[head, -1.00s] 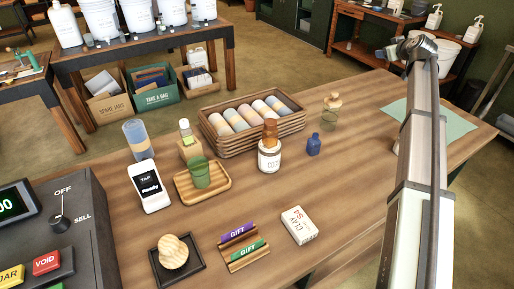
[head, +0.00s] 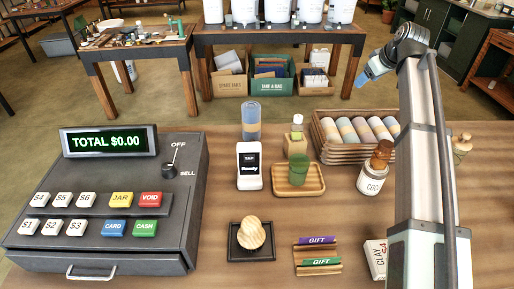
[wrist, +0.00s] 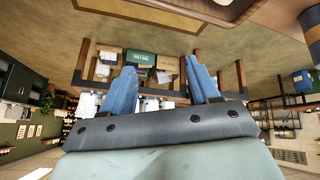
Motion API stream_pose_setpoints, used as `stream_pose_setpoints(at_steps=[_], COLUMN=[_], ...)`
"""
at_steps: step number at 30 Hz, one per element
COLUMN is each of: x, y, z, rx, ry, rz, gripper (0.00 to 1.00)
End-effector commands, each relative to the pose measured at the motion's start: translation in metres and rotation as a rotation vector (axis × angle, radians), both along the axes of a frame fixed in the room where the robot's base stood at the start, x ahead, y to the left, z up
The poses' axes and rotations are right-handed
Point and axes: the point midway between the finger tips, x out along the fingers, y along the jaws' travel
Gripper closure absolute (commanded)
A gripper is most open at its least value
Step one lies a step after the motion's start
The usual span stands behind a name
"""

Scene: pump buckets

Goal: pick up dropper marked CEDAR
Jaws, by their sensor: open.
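No dropper with a readable CEDAR mark shows in either view. My arm hides part of the counter's right side.
A cash register (head: 105,205) fills the left. A card reader (head: 249,166), a wooden tray (head: 318,190) with a green cup (head: 299,170), a crate of rolls (head: 330,152), gift cards (head: 318,262) and a clay box (head: 374,260) stand on the counter. Bare wood lies between them.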

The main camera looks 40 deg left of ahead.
Motion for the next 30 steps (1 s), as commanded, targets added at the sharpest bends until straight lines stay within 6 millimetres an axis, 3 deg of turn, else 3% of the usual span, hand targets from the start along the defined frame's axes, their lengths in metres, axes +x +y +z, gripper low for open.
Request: stream_pose_setpoints(at_steps=[1,6,15,21,24,30], x=[-0.023,-0.09,-0.214,-0.291,-0.321,-0.352], y=[0.02,0.068,0.13,0.154,0.16,0.165], z=[-0.002,-0.009,-0.015,-0.014,-0.013,-0.012], rx=[-0.026,-0.124,-0.314,-0.44,-0.489,-0.545], ry=[0.021,0.088,0.182,0.222,0.233,0.245], rz=[0.031,0.109,0.226,0.282,0.301,0.316], gripper=[0.4,0.4,0.4,0.4,0.4,0.4])
